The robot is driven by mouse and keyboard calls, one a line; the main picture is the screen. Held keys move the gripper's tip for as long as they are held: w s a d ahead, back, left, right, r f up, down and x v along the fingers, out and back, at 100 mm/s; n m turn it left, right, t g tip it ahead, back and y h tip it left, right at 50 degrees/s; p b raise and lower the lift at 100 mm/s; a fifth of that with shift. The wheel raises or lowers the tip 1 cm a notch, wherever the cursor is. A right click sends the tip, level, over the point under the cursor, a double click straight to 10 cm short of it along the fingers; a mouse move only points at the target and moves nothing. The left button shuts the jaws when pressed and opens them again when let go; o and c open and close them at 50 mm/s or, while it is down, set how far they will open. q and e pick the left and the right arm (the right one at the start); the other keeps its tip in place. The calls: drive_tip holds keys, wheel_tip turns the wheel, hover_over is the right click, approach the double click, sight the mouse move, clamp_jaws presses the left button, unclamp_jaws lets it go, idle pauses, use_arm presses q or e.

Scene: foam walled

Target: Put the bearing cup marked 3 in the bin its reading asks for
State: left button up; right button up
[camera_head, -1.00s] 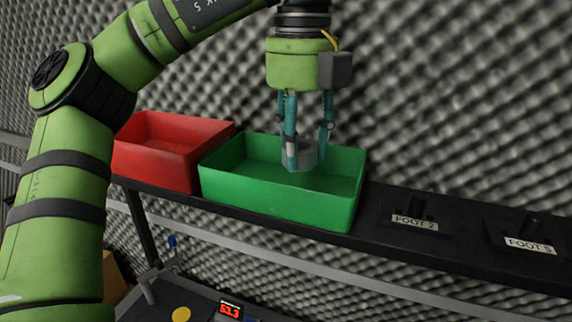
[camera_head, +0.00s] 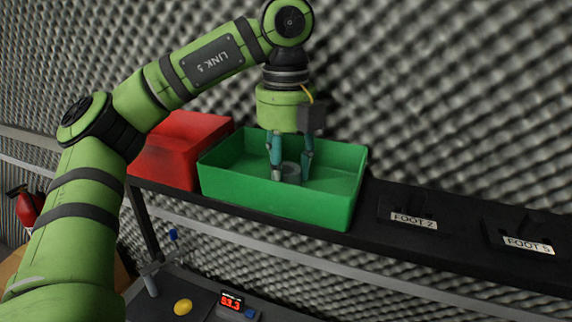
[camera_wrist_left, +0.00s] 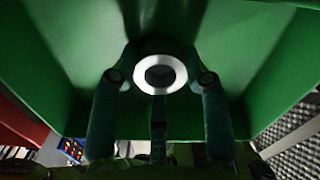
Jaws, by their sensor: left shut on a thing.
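The grey bearing cup (camera_head: 291,172) is between the fingers of my left gripper (camera_head: 291,176), low inside the green bin (camera_head: 275,201). In the left wrist view the cup (camera_wrist_left: 160,74) shows as a pale ring with a dark centre, and the gripper's fingers are shut on it. I cannot tell whether the cup touches the bin floor. No number shows on the cup. The red bin (camera_head: 180,150) stands left of the green bin. A display (camera_head: 231,302) with red digits, apparently 53.3, sits below. My right gripper is not in view.
Both bins stand on a dark shelf (camera_head: 375,237). Right of the green bin are black holders labelled FOOT 2 (camera_head: 413,221) and FOOT 5 (camera_head: 527,245). A yellow disc (camera_head: 183,307) lies near the display. A foam wall (camera_head: 450,110) rises behind.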

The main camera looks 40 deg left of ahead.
use_arm(q)
drive_tip(key=shift+s+d+f, duration=0.1)
drive_tip(key=shift+f, duration=0.05)
drive_tip(key=o, duration=1.3)
drive_tip(key=shift+o, duration=0.3)
wheel_tip(320, 180, up, 12)
drive_tip(key=shift+r, duration=0.25)
drive_tip(key=shift+f, duration=0.1)
